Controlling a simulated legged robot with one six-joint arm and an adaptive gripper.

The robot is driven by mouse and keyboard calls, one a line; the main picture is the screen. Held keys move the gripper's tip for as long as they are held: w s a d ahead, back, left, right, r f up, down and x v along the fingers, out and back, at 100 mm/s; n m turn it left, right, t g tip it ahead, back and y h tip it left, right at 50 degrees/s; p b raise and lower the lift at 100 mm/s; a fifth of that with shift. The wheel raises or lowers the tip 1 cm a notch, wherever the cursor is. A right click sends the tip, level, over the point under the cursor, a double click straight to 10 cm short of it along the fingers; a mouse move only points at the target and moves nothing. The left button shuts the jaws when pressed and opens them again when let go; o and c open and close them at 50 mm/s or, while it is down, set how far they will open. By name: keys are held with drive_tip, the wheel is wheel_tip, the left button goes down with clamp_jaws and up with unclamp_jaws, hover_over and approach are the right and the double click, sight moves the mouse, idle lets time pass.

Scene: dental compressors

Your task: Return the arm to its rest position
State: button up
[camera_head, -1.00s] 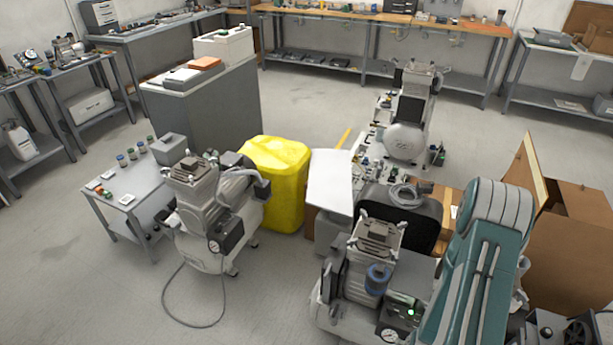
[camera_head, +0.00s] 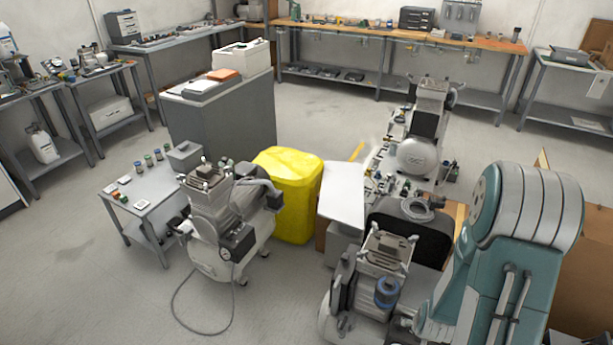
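My arm (camera_head: 505,250), teal and grey, fills the lower right of the head view, with its rounded joint at the upper end. My gripper is not visible. It is hidden or out of the picture. A dental compressor (camera_head: 378,280) with a blue part stands just left of my arm, which covers part of it. Another compressor (camera_head: 222,230) with a gauge and a hose stands on the floor at left centre. A third compressor (camera_head: 418,150) stands further back, right of centre.
A yellow container (camera_head: 288,195) stands mid-floor beside a grey cabinet (camera_head: 222,130). A small table (camera_head: 150,195) holds jars. Cardboard boxes (camera_head: 585,270) lie behind my arm at right. Benches (camera_head: 400,38) line the back wall. Floor at lower left (camera_head: 70,290) is clear.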

drive_tip(key=a+r+n, duration=0.1)
drive_tip(key=a+r, duration=0.2)
drive_tip(key=r, duration=0.4)
drive_tip(key=a+r+n+y, duration=0.1)
drive_tip(key=a+r, duration=0.2)
drive_tip(key=r, duration=0.5)
drive_tip(key=a+r+n, duration=0.1)
drive_tip(key=a+r, duration=0.2)
drive_tip(key=r, duration=0.4)
drive_tip(key=s+a+r+n, duration=0.1)
drive_tip(key=s+a+r, duration=0.3)
drive_tip(key=s+r, duration=0.1)
drive_tip(key=s+a+r+n+t+y, duration=0.1)
drive_tip(key=s+a+r, duration=0.3)
drive_tip(key=s+r, duration=0.2)
drive_tip(key=shift+v, duration=1.05)
